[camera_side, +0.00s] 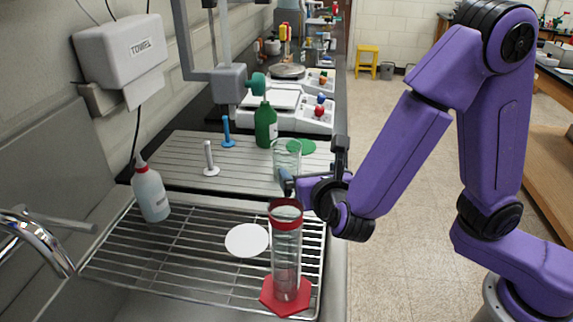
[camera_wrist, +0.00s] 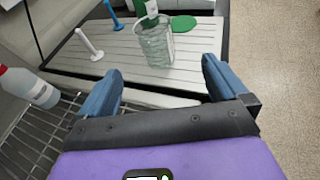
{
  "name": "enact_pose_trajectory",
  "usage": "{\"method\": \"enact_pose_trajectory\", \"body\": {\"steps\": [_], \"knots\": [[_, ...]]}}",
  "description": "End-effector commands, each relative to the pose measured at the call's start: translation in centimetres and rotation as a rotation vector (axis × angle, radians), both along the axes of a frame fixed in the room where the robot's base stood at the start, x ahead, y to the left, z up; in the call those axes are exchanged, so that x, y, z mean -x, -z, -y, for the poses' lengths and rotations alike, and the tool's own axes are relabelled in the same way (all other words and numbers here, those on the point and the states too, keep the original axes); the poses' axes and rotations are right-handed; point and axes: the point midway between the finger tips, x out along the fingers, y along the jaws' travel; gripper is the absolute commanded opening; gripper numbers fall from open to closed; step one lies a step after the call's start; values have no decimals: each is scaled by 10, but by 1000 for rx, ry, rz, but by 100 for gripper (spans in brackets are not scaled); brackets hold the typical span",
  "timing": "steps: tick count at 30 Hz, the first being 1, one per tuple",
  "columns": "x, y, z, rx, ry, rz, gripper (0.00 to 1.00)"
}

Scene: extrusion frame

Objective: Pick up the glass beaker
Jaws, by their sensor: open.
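The glass beaker (camera_side: 287,158) stands upright on the grey grooved board, in front of a green bottle. It also shows in the wrist view (camera_wrist: 156,46), beyond the fingertips and roughly between them. My gripper (camera_side: 286,184) is low beside the near side of the beaker in the side view. In the wrist view my gripper (camera_wrist: 160,80) has its two blue fingers wide apart with nothing between them. The fingers are partly hidden in the side view, and I cannot tell there whether one touches the beaker.
A tall glass cylinder (camera_side: 287,250) with a red base stands on the wire rack (camera_side: 190,262), close in front of my gripper. A green bottle (camera_side: 266,125) and green disc (camera_side: 302,146) are behind the beaker. White (camera_side: 210,160) and blue (camera_side: 227,132) stands are left. A wash bottle (camera_side: 151,193) is farther left.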

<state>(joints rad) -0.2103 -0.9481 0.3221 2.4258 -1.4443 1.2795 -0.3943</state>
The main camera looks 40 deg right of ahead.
Motion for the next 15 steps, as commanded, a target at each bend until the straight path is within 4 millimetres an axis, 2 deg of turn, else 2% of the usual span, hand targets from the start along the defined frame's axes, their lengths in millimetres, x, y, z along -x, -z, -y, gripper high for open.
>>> {"method": "enact_pose_trajectory", "body": {"steps": [5, 15], "knots": [[-12, 3, -2, 27, -26, 9, 100], [-66, 22, 22, 24, -22, 8, 100]]}}
